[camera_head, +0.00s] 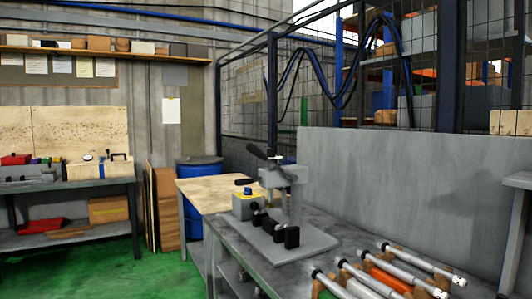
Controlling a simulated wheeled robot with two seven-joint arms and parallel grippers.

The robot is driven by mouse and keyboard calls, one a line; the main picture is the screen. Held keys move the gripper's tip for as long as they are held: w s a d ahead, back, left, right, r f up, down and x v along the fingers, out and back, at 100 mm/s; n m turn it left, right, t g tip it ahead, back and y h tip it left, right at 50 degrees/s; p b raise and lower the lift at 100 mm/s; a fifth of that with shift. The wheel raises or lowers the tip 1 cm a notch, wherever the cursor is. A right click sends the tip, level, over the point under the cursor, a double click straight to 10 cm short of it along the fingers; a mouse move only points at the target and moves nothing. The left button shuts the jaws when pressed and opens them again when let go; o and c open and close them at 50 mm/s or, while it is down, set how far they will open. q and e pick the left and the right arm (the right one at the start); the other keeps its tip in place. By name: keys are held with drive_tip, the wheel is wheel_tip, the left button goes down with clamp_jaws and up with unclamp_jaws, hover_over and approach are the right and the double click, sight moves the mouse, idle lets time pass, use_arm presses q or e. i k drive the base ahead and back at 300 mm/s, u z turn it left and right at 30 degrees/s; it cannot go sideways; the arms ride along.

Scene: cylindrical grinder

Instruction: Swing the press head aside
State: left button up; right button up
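A small grey bench press stands on the metal table. Its press head (284,174) sits on top of an upright column, above a flat base plate (312,246). A black lever handle (258,152) sticks up and to the left from the head. Several black blocks (264,220) stand on the base plate in front of the column. A grey control box with a yellow top and blue button (247,202) is beside the press on the left. Neither of my grippers is in view.
The metal table (236,240) also carries several rod-like tools (375,276) in a rack at the front right. A grey panel (400,190) stands behind the table. A wooden-topped table (215,190) and blue drum (200,172) are behind left. Green floor (110,275) is open at left.

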sight(268, 178)
drive_tip(key=u, duration=1.2)
drive_tip(key=i, duration=2.35)
drive_tip(key=z, duration=1.4)
